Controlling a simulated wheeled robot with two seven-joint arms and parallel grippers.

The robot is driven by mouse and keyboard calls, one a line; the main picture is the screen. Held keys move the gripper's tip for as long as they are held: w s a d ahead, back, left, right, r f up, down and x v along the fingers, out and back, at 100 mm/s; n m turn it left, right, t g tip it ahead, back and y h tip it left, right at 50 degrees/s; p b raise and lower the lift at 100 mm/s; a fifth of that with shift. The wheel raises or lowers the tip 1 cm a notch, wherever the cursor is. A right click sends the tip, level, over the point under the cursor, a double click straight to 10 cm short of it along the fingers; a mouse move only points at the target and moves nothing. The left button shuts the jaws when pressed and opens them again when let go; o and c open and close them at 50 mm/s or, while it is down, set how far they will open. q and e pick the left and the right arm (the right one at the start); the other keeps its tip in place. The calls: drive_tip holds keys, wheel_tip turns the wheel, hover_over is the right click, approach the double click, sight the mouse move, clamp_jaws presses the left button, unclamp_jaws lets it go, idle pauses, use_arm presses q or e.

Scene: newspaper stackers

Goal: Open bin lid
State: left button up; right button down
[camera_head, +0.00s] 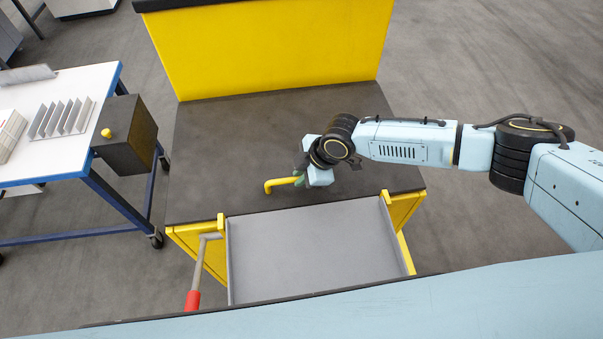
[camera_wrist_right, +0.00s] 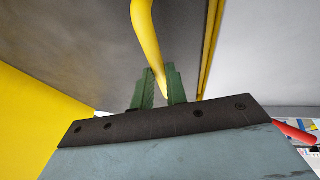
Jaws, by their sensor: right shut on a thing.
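The yellow bar handle (camera_head: 278,184) stands at the front part of a dark grey flat panel (camera_head: 225,140), which looks like the bin lid. My right gripper (camera_head: 301,179) reaches in from the right, low over the panel, at the handle's right end. In the right wrist view the green fingers (camera_wrist_right: 160,90) are closed around the yellow handle (camera_wrist_right: 146,35). The dark panel lies flat in front of an upright yellow panel (camera_head: 270,50). My left gripper is not in view.
A grey tray (camera_head: 310,250) between yellow side supports sits in front of the panel. A lever with a red grip (camera_head: 192,300) stands at its left. Floor is free at the right.

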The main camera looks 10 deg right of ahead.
drive_tip(key=shift+w+r, duration=0.2)
drive_tip(key=shift+r, duration=0.4)
drive_tip(key=w+r+g, duration=0.1)
drive_tip(key=w+r, duration=0.2)
drive_tip(key=r, duration=0.3)
drive_tip(key=w+r+g+b, duration=0.1)
drive_tip(key=w+r, duration=0.3)
drive_tip(key=r, duration=0.3)
drive_tip(key=w+r+g, duration=0.2)
drive_tip(key=w+r, duration=0.1)
drive_tip(key=r, duration=0.4)
drive_tip(key=shift+w+m+b, duration=0.35)
drive_tip(key=shift+m+b, duration=0.05)
drive_tip(key=shift+d+f, duration=0.1)
drive_tip(key=shift+d, duration=0.05)
